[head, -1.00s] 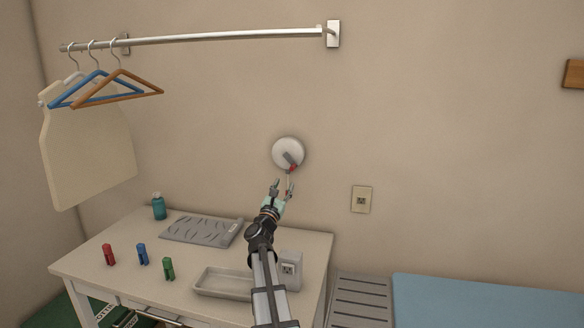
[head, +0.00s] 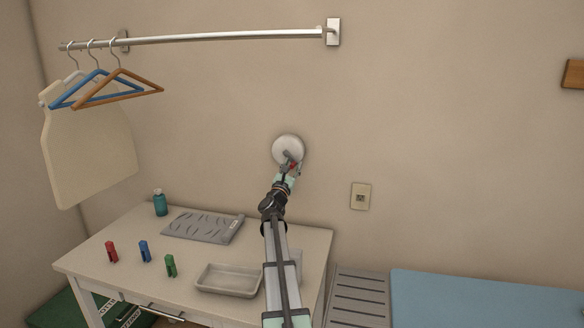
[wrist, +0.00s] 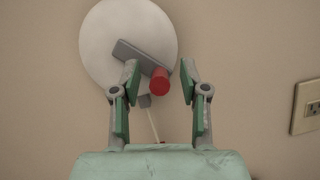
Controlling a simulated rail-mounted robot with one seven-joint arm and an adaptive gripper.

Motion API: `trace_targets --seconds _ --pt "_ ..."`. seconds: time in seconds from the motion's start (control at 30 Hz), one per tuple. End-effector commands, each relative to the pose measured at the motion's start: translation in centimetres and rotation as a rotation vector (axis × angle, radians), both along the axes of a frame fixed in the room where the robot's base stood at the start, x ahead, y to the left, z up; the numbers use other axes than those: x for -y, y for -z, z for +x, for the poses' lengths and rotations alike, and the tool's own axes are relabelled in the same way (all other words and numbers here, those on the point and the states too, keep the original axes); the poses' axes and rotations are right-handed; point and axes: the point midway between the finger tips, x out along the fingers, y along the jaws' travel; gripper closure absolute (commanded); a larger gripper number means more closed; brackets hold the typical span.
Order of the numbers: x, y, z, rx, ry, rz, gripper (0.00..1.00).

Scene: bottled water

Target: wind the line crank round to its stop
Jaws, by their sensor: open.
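The line crank is a round white disc (head: 287,147) on the wall, with a grey arm (wrist: 137,56) and a red knob (wrist: 160,80) at the arm's end. In the wrist view the crank arm slants down to the right from the disc's middle. A thin pale line hangs below the disc. My gripper (wrist: 159,84) is open in front of the disc, its fingers on either side of the red knob, with a gap visible on the right. I cannot tell whether the left finger touches the crank arm. In the head view my gripper (head: 289,169) partly hides the knob.
A wall outlet (head: 361,196) is right of the crank. Below stand a white table with a grey tray (head: 228,281), a grey mat (head: 203,227), a teal bottle (head: 160,204) and coloured clips (head: 144,252). A rail (head: 230,37) with hangers runs above. The wall around the crank is clear.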

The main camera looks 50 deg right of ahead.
Motion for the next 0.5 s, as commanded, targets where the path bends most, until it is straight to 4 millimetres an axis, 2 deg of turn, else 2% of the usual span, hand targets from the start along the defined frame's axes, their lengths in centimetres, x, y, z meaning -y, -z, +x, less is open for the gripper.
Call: trace_targets --seconds 0.03,0.1,0.13,0.5 --pt "-0.01 0.00 0.00 0.000 0.000 0.000 0.66" --pt "-0.01 0.00 0.01 0.000 0.000 0.000 0.91" --pt "-0.01 0.00 0.01 0.000 0.000 0.000 1.00" --pt "0.01 0.08 -0.07 -0.015 0.000 -0.006 1.00"
